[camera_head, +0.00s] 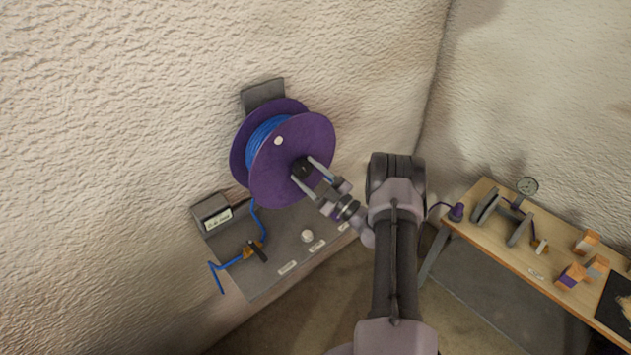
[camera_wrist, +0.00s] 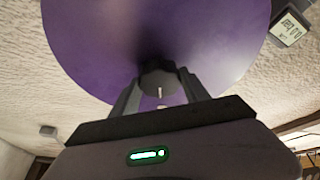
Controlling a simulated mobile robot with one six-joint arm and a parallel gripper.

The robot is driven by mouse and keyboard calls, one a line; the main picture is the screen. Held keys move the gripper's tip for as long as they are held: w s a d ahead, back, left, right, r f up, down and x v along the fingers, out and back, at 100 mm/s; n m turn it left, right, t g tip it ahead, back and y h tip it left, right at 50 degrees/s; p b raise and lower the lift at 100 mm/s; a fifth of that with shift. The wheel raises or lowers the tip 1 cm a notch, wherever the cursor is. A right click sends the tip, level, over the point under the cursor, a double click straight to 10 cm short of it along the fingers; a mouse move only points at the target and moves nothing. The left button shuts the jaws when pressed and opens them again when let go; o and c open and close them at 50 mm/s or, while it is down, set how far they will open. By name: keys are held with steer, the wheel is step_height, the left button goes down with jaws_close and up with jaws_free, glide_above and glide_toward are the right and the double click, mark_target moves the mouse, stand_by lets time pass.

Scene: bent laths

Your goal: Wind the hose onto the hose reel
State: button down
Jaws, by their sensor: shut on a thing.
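The purple hose reel (camera_head: 313,134) is mounted on the wall by a grey bracket (camera_head: 262,93). Blue hose (camera_head: 265,137) is wound on its drum, and a length of hose (camera_head: 259,221) hangs below, through an orange-brown fitting, to a free end at the lower left. My gripper (camera_head: 305,175) is shut on the dark knob at the reel's front centre. In the wrist view, the knob (camera_wrist: 159,80) sits between both fingers, with the purple flange (camera_wrist: 110,35) behind it. A small white spot marks the flange's upper part in the head view.
A grey panel (camera_head: 285,246) below the reel carries a display box (camera_head: 212,214), a white knob (camera_head: 307,236) and labels. Floor shows between panel and bench.

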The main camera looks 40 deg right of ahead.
steer(key=shift+a+m+t+h+p, duration=0.1)
steer(key=shift+m+t+h+p, duration=0.15)
steer(key=shift+m+h, duration=0.95)
steer(key=shift+m+t+h+p, duration=0.25)
steer(key=shift+m+h, duration=0.15)
steer(key=shift+m, duration=1.8)
steer(key=c, duration=0.6)
jaws_free()
steer(key=shift+o, duration=0.2)
steer(key=v, duration=1.7)
steer(key=shift+s+f, duration=0.15)
steer(key=shift+f, duration=0.05)
steer(key=shift+a, duration=0.1)
